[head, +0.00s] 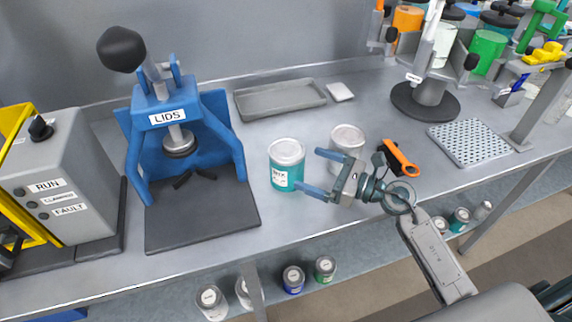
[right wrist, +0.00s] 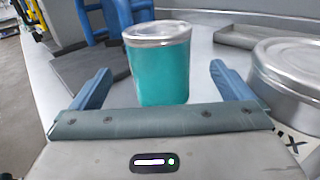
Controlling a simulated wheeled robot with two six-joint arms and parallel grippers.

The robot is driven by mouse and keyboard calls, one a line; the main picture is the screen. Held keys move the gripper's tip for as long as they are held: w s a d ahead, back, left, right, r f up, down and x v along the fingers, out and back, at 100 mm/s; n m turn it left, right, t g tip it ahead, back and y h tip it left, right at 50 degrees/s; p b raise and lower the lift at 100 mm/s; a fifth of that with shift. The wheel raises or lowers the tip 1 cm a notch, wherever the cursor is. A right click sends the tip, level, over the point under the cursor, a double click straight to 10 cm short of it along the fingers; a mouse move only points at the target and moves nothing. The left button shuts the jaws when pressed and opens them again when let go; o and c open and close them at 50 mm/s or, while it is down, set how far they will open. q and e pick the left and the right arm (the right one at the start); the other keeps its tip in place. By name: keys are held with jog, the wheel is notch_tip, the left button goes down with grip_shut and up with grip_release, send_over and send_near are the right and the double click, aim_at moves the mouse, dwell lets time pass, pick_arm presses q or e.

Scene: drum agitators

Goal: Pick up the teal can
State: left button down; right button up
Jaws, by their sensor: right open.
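The teal can (head: 287,172) stands upright on the bench, with a silver lid and a white label. My right gripper (head: 313,174) is open just to the right of the can, with its blue fingers pointing at it. In the right wrist view the teal can (right wrist: 161,75) stands ahead, between the lines of the two open fingers (right wrist: 155,85). The fingers look empty, and I cannot tell whether the can is within their tips. My left gripper is not in view.
A second silver-lidded can (head: 347,142) stands close behind my right gripper; it also shows at right in the right wrist view (right wrist: 290,75). A blue lid press (head: 175,130) stands left. A grey tray (head: 280,98) and an orange-handled tool (head: 400,157) lie nearby.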

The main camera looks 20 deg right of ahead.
aim_at(287, 163)
jog(key=shift+w+a+r, duration=0.15)
jog(key=shift+w+a, duration=0.6)
jog(key=shift+a, duration=0.05)
jog(key=shift+w+a+p, duration=0.15)
jog(key=shift+a+p, duration=0.1)
jog(key=shift+p, duration=0.05)
jog(key=shift+w+a+f, duration=0.1)
jog(key=shift+w+f, duration=0.05)
jog(key=shift+f, duration=0.05)
jog(key=p+x, duration=0.1)
jog(key=x, duration=0.1)
jog(key=f+p+x, duration=0.1)
jog(key=x, duration=0.1)
jog(key=shift+a, duration=0.1)
jog(key=shift+w+a+p, duration=0.25)
jog(key=shift+p, duration=0.05)
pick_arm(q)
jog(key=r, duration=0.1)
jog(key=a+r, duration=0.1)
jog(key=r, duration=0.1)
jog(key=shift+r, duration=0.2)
pick_arm(e)
jog(key=shift+d, duration=0.1)
